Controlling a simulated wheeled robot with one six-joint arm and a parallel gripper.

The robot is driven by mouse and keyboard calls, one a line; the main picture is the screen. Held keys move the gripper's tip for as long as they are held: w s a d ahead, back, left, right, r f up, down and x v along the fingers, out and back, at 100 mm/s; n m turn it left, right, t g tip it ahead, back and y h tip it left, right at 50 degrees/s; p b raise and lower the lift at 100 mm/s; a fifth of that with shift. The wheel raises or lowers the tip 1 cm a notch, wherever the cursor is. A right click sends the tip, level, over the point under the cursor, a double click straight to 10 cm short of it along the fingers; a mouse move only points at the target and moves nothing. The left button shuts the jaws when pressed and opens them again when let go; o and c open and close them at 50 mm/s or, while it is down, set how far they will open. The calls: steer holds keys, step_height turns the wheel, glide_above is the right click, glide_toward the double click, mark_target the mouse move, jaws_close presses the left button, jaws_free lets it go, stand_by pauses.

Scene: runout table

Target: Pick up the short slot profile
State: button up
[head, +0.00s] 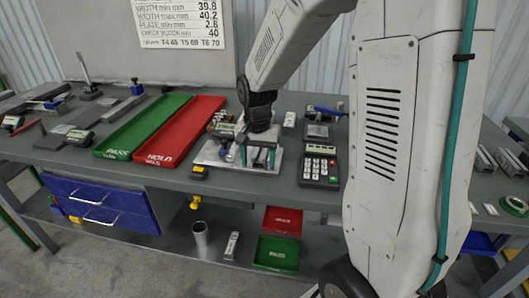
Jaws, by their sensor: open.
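My gripper (258,158) points down over a pale plate (213,156) near the front middle of the table. Its fingers are apart. A small grey metal piece shows between or just behind the fingers; I cannot tell whether it is the short slot profile, or whether the fingers touch it. Grey metal profiles (486,160) lie at the far right of the table, with another (511,163) beside them. They are too small in view to tell which is short or slotted.
A green PASS tray (150,122) and a red HOLD tray (190,128) lie left of the plate. A keypad device (320,168) stands close to its right. Gauges and tools fill the left end. My arm hides much of the right side.

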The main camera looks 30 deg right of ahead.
steer(key=c, duration=1.2)
steer(key=shift+o, duration=0.2)
steer(key=shift+r, duration=0.1)
